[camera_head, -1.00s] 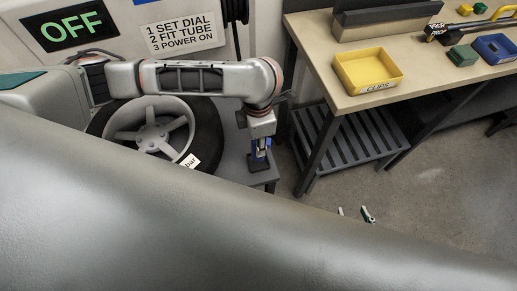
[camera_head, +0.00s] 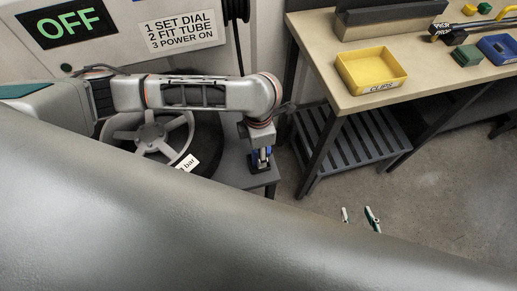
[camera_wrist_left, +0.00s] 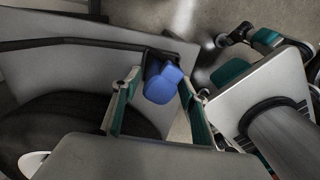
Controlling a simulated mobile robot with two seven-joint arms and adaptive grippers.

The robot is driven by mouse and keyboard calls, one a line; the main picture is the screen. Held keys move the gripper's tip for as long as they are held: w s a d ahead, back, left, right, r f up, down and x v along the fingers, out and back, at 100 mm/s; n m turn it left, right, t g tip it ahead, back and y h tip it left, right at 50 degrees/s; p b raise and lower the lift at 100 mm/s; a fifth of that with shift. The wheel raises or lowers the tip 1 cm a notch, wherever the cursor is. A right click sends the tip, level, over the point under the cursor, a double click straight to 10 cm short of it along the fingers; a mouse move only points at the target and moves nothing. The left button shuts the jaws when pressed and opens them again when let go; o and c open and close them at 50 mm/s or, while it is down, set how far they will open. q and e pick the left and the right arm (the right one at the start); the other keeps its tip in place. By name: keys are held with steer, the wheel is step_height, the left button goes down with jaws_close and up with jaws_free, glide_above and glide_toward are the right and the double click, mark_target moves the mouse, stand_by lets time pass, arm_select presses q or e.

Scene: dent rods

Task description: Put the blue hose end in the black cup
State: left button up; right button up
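My left gripper (camera_head: 263,158) hangs low at the edge of a dark grey stand, right of the wheel. The blue hose end (camera_wrist_left: 163,84) shows between its two spread fingers in the left wrist view; a gap shows on its left side, and it is close to the right finger. Blue also shows around this gripper in the head view. A small black piece sits against the blue end; I cannot tell whether it is the black cup. My right gripper (camera_head: 359,217) is open and empty above the floor, mostly hidden behind my large grey arm link.
A tyre with a grey wheel (camera_head: 150,135) lies left of the stand (camera_head: 232,168). A machine with an OFF screen (camera_head: 68,23) stands behind. A workbench (camera_head: 335,85) at the right holds a yellow tray (camera_head: 395,78) and a blue tray (camera_head: 487,43). A dark hose (camera_wrist_left: 70,42) crosses the left wrist view.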

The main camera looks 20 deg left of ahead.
arm_select(q)
steer(key=shift+r, duration=0.15)
step_height(320, 180, up, 11)
steer(key=p, duration=0.3)
steer(key=shift+r, duration=0.55)
steer(key=shift+f, duration=0.1)
